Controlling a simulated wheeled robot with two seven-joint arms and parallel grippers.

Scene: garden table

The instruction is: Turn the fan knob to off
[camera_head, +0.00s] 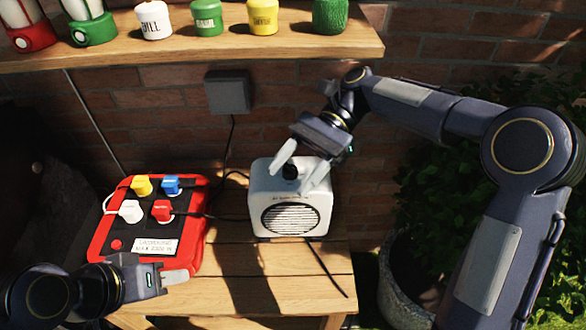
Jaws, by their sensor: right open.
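The fan (262,190) is a small white box with a round dark grille on its front, standing on the wooden table. Its black knob (291,171) is on top. My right gripper (292,181) reaches in from the right above the fan. Its two pale fingers are open, one on each side of the knob; I cannot tell whether they touch it. My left gripper (178,277) is low at the left, by the front edge of the red power box. Its pale fingers overlap in this view, so its opening is unclear.
A red power box (101,233) with coloured plugs stands left of the fan. Dark cables run between it, the fan and a grey wall box (229,92). A shelf (200,50) with jars hangs above. A potted plant (402,290) is at right.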

